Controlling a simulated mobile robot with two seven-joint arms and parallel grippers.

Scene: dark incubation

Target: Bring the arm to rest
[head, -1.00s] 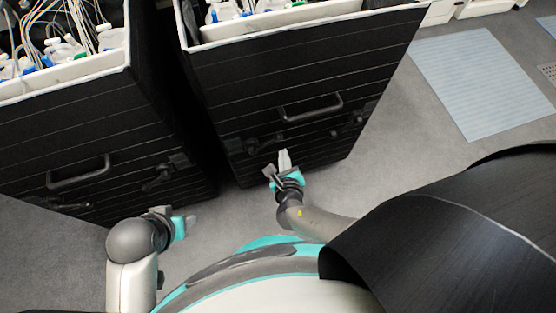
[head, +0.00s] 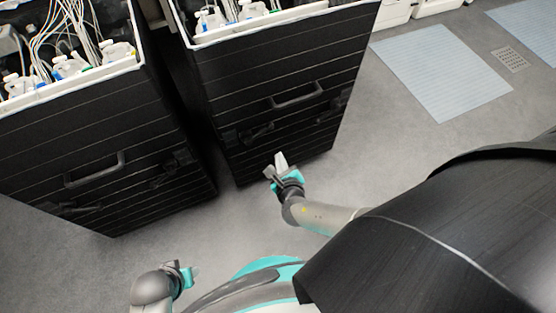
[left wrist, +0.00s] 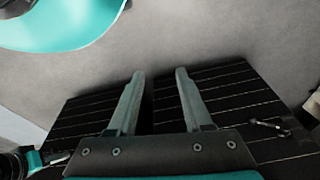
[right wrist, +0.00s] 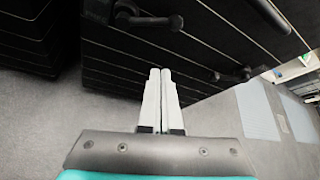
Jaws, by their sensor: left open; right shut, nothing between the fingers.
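My right gripper (head: 281,163) is in front of the lower part of the right black case in the head view. In the right wrist view its two fingers (right wrist: 160,100) lie side by side, shut with nothing between them. My left gripper (head: 188,273) is low at the bottom left of the head view, close to my base. In the left wrist view its fingers (left wrist: 157,98) are spread wide apart and empty.
Two tall black cases stand ahead, the left case (head: 100,140) and the right case (head: 290,75), with handles and latches. Both hold bottles and tubing. Grey floor (head: 400,150) is clear at the right, with pale blue mats (head: 440,75).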

